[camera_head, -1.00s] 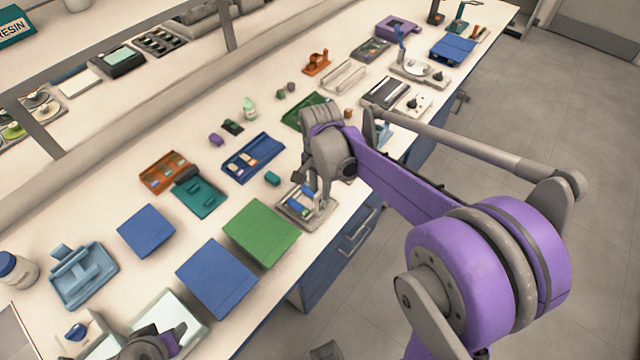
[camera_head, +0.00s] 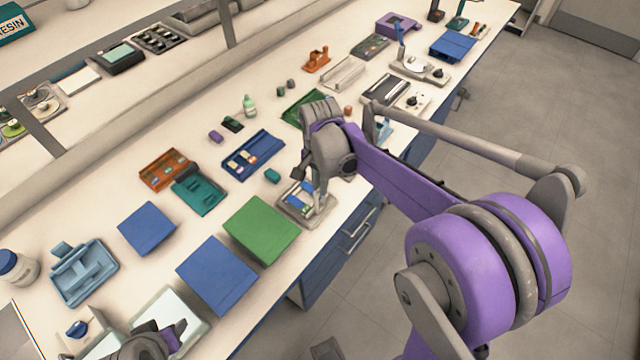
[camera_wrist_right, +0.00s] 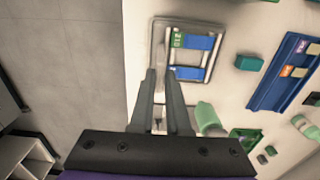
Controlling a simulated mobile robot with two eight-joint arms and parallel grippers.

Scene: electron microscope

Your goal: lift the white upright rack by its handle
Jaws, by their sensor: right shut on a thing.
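The white upright rack (camera_head: 291,209) stands near the front edge of the bench, right of a green square block. It holds blue and green pieces and also shows from above in the right wrist view (camera_wrist_right: 187,84). My right gripper (camera_head: 318,207) reaches down over it. In the right wrist view its two fingers (camera_wrist_right: 160,76) are close together at the rack's near side, shut on its handle, which they mostly hide. I see no clear gap under the rack. My left gripper (camera_head: 160,343) is partly in view at the bottom left; its finger opening is unclear.
The green block (camera_head: 261,231) and a blue block (camera_head: 216,275) lie left of the rack. A blue tray (camera_head: 253,155) and a teal tray (camera_head: 200,190) lie behind. The bench front drops to blue drawers (camera_head: 340,255); the floor at right is open.

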